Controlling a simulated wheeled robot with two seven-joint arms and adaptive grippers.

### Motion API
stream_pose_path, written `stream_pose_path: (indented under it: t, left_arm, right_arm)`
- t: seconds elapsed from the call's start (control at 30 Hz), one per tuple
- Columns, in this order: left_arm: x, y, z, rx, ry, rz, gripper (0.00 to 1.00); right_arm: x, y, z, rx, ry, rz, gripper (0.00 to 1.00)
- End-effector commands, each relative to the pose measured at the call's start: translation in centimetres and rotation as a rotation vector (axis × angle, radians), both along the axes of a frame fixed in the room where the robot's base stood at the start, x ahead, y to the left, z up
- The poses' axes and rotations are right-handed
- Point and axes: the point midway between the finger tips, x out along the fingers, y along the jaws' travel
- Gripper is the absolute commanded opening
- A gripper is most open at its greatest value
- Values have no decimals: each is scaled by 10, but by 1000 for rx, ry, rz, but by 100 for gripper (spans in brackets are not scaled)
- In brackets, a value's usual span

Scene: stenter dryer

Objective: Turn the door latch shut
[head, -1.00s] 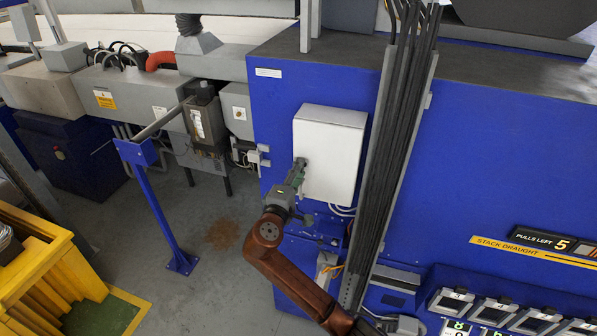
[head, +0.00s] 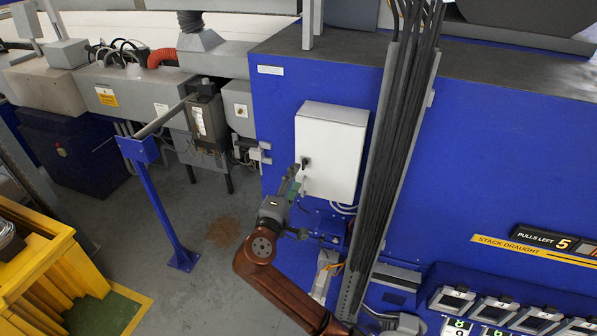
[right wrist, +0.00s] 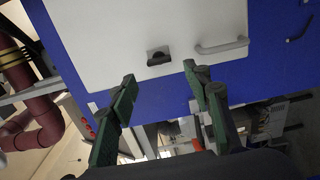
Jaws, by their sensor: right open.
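The white cabinet door (head: 334,150) is on the blue machine wall and looks shut. Its small dark latch (head: 305,162) is near the door's left edge in the head view. In the right wrist view the latch (right wrist: 158,58) is in front of the fingers, apart from them. A pale bar handle (right wrist: 222,47) is beside it on the door. My right gripper (head: 294,178) is just below and left of the latch. In the right wrist view its green fingers (right wrist: 163,85) are spread with nothing between them. My left gripper is not in view.
A cable-filled grey trunking (head: 385,170) runs upright just right of the cabinet. A blue post (head: 160,205) stands on the floor to the left, and a yellow crate (head: 45,265) is at lower left.

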Motion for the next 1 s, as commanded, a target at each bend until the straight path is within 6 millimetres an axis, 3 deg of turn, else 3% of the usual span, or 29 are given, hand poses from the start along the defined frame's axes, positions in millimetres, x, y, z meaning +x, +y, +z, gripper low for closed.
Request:
stream_pose_path:
  t: [0.2,0.4,1.0]
  left_arm:
    - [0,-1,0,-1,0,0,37]
    - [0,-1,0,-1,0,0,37]
    - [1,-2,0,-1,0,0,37]
  right_arm:
    - [-41,13,-1,3,2,1,45]
    - [-61,19,0,1,1,-1,45]
    - [-63,17,-4,7,9,-3,45]
